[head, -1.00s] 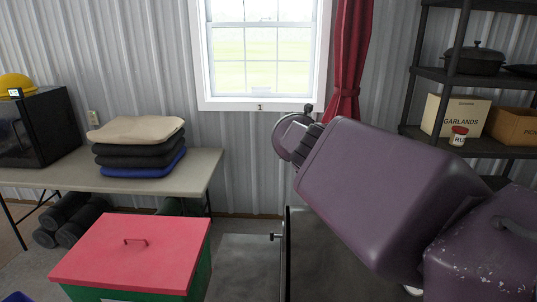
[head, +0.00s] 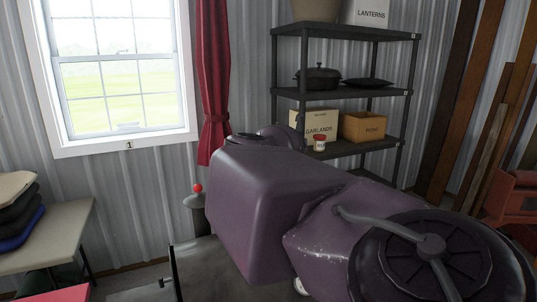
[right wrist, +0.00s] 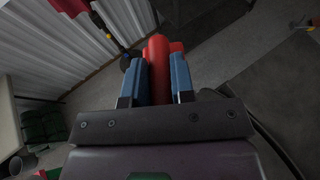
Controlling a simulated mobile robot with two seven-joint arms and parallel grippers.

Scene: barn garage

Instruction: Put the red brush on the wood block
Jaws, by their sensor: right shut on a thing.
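My right gripper (right wrist: 160,80) shows in the right wrist view with its two blue fingers closed around the red brush (right wrist: 157,58). The brush runs lengthwise between the fingers and sticks out past their tips; its far end is wider. In the head view my purple right arm fills the centre and right, and hides the right gripper and the brush. I cannot make out the wood block in either view. My left gripper is not in view.
A dark grey worktop (head: 196,262) lies below my arm, with a grey, red-knobbed object (head: 196,212) beyond it. A black shelf unit (head: 345,93) with boxes and pans stands at the back.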

